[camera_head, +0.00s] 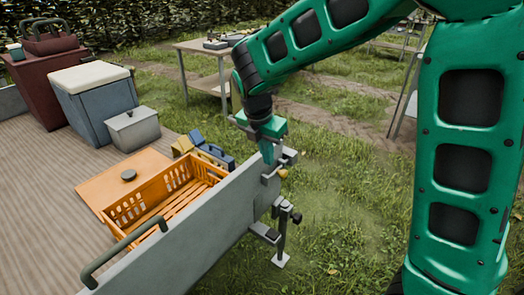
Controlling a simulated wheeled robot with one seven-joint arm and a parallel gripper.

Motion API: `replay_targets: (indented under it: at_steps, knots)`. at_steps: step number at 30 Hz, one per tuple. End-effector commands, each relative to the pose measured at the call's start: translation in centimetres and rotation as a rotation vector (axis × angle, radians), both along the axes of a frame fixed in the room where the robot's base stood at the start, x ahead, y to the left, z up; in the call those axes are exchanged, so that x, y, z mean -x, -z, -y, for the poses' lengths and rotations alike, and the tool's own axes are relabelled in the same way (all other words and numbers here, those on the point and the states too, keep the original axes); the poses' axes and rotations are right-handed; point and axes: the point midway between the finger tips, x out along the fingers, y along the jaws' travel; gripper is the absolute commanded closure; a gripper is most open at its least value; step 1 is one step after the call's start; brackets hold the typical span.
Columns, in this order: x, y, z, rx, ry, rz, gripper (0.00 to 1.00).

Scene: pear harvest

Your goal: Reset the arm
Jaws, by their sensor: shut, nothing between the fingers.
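My green arm reaches in from the right and bends down at its dark wrist joint. My gripper (268,152) points down at the far end of the grey side panel, by the latch hardware (283,173). Its fingers look shut, with nothing seen between them. I cannot tell whether they touch the panel or the latch. No pear is visible in this view.
The grey panel (205,240) with a handle edges a wooden deck (40,215). On the deck are an orange slatted crate (150,199), a grey box (133,130), a blue cooler (95,105) and a dark red case (42,85). A table (195,47) stands behind. Grass lies right.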

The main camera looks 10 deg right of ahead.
Motion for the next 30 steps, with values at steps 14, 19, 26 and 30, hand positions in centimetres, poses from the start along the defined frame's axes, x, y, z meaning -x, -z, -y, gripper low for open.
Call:
replay_targets:
  at_steps: [14,19,26,30]
  knots:
    - [8.9,-3.1,15.2,-0.157,1.018,0.095,1.0]
    - [14.7,-3.6,20.0,-0.213,1.505,0.139,1.0]
    - [23.0,-3.4,23.8,-0.265,2.158,0.191,1.0]
    - [27.2,-2.9,24.6,-0.28,2.496,0.214,1.0]
